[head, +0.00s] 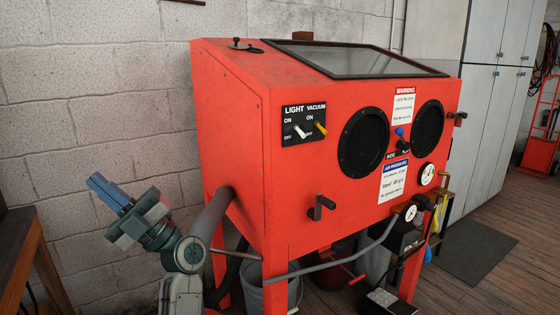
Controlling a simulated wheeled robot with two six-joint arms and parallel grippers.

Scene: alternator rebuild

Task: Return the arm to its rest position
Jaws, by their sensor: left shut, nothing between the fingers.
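My left gripper (104,187) is in the lower left of the head view, raised in front of the block wall. Its fingers point up and to the left, are together, and hold nothing. The gripper is to the left of the red blast cabinet (228,150) and apart from it. My right gripper is not in view.
The cabinet has a light and vacuum switch panel (303,123) and two round black glove ports (363,142). A grey hose (213,214) leaves its left side close to my arm. A wooden bench (22,262) stands at the left edge. A grey bucket (262,290) sits under the cabinet.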

